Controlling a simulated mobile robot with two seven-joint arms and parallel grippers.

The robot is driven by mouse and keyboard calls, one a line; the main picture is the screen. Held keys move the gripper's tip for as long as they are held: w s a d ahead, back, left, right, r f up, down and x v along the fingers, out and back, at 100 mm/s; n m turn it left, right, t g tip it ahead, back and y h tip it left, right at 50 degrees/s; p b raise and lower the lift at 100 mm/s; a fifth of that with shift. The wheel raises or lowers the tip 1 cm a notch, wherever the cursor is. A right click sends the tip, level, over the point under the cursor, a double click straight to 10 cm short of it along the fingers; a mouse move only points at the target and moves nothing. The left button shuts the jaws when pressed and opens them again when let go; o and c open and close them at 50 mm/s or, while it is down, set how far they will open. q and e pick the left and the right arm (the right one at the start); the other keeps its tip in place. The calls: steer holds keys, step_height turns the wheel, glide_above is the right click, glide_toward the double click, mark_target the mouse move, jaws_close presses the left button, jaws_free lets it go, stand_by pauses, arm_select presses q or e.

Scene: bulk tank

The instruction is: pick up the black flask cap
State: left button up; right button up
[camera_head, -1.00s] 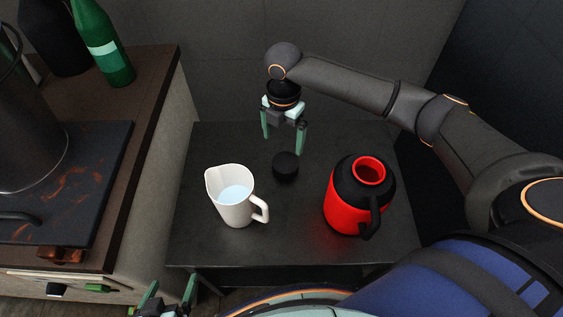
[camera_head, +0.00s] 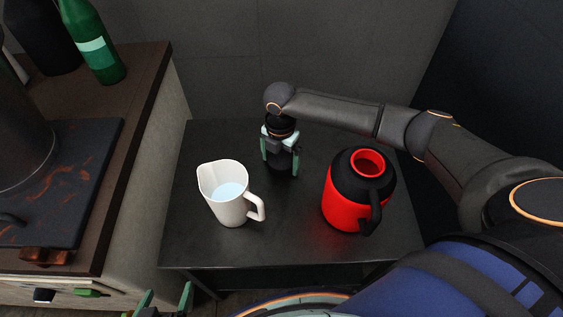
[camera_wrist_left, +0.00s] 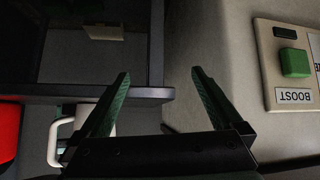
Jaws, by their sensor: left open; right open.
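The black flask cap (camera_head: 281,161) is on the dark table, mostly covered by my right gripper (camera_head: 281,168). That gripper points down, open, with its green fingers on either side of the cap; whether they touch it I cannot tell. The red and black flask (camera_head: 345,205) stands uncapped to the right, its red mouth open. My left gripper (camera_head: 166,298) is open and empty at the bottom edge of the head view, away from the cap; its open fingers also show in the left wrist view (camera_wrist_left: 159,73).
A white jug (camera_head: 228,207) of pale liquid stands left of the flask, its handle towards it. The table (camera_head: 210,252) has free room at its front edge. A brown counter (camera_head: 140,110) at left holds a green bottle (camera_head: 92,45).

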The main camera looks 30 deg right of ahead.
steer(key=shift+r, duration=0.1)
steer(key=c, duration=1)
